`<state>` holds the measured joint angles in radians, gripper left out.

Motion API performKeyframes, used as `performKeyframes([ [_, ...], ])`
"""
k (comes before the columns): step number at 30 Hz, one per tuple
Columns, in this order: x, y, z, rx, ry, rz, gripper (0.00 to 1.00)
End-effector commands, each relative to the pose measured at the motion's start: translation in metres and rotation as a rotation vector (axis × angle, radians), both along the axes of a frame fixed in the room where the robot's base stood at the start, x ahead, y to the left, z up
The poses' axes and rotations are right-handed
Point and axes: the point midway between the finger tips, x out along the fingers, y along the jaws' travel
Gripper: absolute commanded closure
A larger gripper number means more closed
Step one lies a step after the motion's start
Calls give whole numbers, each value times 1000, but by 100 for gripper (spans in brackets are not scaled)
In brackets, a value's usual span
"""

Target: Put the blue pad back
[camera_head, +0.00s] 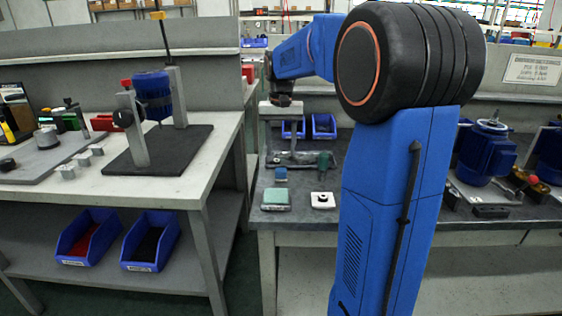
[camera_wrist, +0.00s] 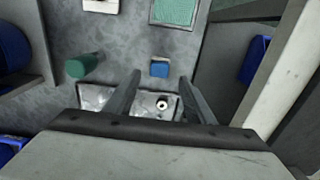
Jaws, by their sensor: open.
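The blue pad (camera_head: 281,174) is a small blue block on the dark grey bench top, behind a teal-topped pad (camera_head: 276,199). In the wrist view the blue pad (camera_wrist: 159,69) shows just beyond and between my fingertips, apart from both fingers. My gripper (camera_wrist: 159,79) is open with nothing between its fingers. It is over a shiny metal plate (camera_wrist: 145,101) with a small round fitting on it. In the head view my gripper is small and its fingers are hard to make out.
A dark green cylinder (camera_head: 323,162) stands near the blue pad; it also shows in the wrist view (camera_wrist: 82,66). A white block with a black knob (camera_head: 322,200) is at the front edge. Blue bins (camera_head: 324,126) stand behind. Blue motors (camera_head: 486,150) are at the right.

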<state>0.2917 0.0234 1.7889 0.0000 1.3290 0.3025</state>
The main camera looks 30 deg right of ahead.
Motion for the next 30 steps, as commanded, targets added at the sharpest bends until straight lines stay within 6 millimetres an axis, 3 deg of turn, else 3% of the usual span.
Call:
performKeyframes([
  [7,0,0,32,-1,-1,0,51],
  [17,-6,5,41,-3,-8,12,51],
  [20,-22,19,42,-8,-28,42,51],
  [30,-113,81,29,-43,-145,216,51],
])
